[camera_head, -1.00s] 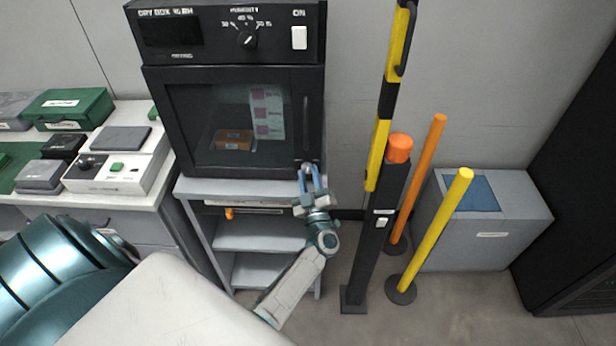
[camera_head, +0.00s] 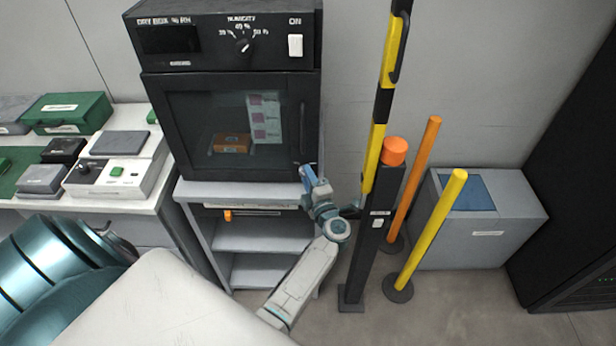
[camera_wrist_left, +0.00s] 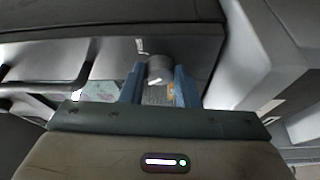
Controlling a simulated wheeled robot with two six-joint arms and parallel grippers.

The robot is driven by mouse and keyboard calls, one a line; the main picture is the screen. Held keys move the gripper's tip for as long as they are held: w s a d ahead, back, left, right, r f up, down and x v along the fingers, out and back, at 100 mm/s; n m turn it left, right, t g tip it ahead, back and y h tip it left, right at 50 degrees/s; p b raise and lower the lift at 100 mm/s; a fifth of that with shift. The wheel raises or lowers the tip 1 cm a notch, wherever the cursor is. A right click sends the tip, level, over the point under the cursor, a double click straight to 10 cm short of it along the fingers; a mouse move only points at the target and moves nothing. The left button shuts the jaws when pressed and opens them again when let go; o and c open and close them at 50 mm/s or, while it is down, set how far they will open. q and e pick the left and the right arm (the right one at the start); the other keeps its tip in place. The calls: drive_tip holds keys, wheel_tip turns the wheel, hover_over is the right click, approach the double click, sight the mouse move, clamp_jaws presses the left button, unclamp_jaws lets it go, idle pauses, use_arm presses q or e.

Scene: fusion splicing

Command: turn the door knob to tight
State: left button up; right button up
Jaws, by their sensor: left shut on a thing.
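The black dry box (camera_head: 180,130) stands on a grey shelf unit, its glass door closed. My left gripper (camera_head: 307,173) is at the lower right corner of the door, its blue fingers seen nearly edge-on and rolled. In the left wrist view, the small grey cylindrical door knob (camera_wrist_left: 159,68) sits between the two blue fingers of the left gripper (camera_wrist_left: 160,84), which is shut on it. A white mark shows on the knob's face. In the head view the knob is hidden behind the fingers. My right gripper is not in view.
A black post with an orange top (camera_head: 394,151) and a yellow-black barrier arm (camera_head: 375,150) stand close right of my left wrist. Orange (camera_head: 413,180) and yellow (camera_head: 432,228) poles stand beyond. The grey shelf unit (camera_head: 262,243) is below the box. A bench with cases is at left.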

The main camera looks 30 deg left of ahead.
use_arm(q)
drive_tip(key=shift+n, duration=0.6)
drive_tip(key=o, duration=1)
